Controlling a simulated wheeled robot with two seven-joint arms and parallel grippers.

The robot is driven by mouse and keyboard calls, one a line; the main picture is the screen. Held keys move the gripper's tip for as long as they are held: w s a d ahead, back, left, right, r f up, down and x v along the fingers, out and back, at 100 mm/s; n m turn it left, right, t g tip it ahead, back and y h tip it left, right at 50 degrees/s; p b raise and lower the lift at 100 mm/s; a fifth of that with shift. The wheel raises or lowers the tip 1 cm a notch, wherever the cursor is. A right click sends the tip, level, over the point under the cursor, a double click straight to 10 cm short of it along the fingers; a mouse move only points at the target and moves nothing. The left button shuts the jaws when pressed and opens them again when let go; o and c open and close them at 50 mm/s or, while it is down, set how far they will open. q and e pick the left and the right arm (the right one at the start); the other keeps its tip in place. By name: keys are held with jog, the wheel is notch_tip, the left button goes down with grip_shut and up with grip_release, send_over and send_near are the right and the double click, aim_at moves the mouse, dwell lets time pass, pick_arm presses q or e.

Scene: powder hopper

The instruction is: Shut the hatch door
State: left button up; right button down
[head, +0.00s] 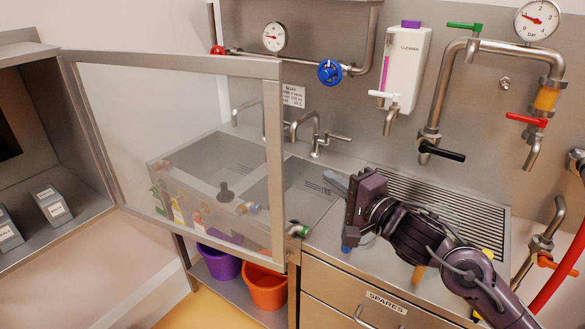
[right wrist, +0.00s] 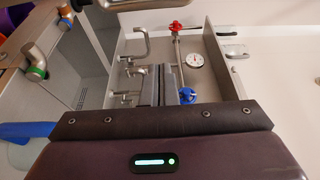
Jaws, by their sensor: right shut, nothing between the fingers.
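The hatch door (head: 274,165) is a clear pane in a metal frame, hinged at the left beside the hatch opening (head: 45,150). It stands wide open, reaching across in front of the sink. My right gripper (head: 332,184) is to the right of the door's free edge, above the sink's right side, with its fingers pointing left. It is shut and empty, and appears apart from the door in the head view. In the right wrist view its closed fingers (right wrist: 170,85) point toward the taps and back wall. My left gripper is not in view.
Behind the door are the sink (head: 300,190) and a tap (head: 318,135). A purple bucket (head: 218,264) and an orange bucket (head: 264,288) stand on the shelf below. Grey labelled blocks (head: 52,207) sit inside the hatch. Pipes, gauges and a cleaner dispenser (head: 405,65) line the back wall.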

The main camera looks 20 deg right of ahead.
jog(key=w+a+p, duration=0.3)
jog(key=w+a, duration=0.3)
jog(key=w, duration=0.1)
jog(key=shift+a+p, duration=0.2)
jog(key=shift+p, duration=0.15)
dwell(0.4)
jog(key=shift+s, duration=0.1)
